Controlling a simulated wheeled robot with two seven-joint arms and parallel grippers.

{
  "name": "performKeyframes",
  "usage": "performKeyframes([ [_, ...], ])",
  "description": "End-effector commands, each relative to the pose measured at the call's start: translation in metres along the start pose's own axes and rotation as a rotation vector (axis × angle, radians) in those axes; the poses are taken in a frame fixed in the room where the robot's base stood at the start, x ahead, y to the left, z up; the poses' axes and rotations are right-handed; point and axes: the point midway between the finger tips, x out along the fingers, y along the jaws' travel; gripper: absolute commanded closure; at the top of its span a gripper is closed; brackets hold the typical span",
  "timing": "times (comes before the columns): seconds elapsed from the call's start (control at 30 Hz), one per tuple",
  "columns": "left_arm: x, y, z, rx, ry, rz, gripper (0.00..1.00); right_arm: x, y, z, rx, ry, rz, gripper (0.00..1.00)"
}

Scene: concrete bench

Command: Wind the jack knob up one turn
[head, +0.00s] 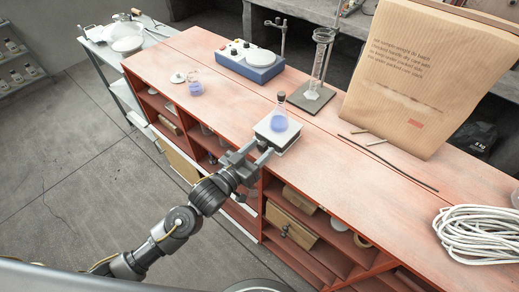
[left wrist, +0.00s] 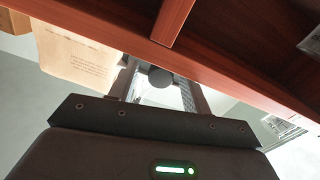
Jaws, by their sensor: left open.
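A small lab jack with a pale square top plate (head: 266,133) stands near the front edge of the bench. A stoppered flask of blue liquid (head: 279,121) stands upright on it. My left gripper (head: 254,153) reaches in from the front, close against the jack's near side. In the left wrist view, the dark round jack knob (left wrist: 160,77) shows between the two fingers of my open left gripper (left wrist: 160,88). I cannot tell whether the fingers touch it. The knob is hidden in the head view. My right gripper is out of view.
Shelves open below the bench edge.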

Motion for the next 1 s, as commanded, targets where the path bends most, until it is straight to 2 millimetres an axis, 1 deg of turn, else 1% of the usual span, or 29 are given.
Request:
performKeyframes([
  [0.1,0.000,0.000,0.000,0.000,0.000,0.000,0.51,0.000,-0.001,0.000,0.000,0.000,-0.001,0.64],
  [0.13,0.000,0.000,0.000,0.000,0.000,0.000,0.54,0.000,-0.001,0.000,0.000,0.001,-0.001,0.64],
  [0.4,0.000,0.000,0.000,0.000,-0.001,0.000,0.89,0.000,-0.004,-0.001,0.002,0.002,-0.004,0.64],
  [0.47,0.000,0.000,0.000,0.000,-0.001,0.001,0.96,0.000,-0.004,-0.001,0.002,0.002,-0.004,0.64],
  [0.57,0.000,0.001,0.000,0.015,-0.001,0.001,0.96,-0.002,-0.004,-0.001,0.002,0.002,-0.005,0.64],
  [0.63,0.000,0.001,-0.002,0.061,-0.002,0.001,0.96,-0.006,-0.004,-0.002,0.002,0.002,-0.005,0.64],
  [0.8,0.000,0.001,-0.002,0.272,-0.003,0.001,0.96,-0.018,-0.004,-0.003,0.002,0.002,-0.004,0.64],
  [0.9,0.000,0.001,-0.002,0.386,-0.003,0.002,0.96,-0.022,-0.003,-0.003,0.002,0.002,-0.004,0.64],
  [1.0,0.000,0.001,-0.001,0.462,-0.002,0.002,0.96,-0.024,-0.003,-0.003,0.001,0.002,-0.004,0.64],
])
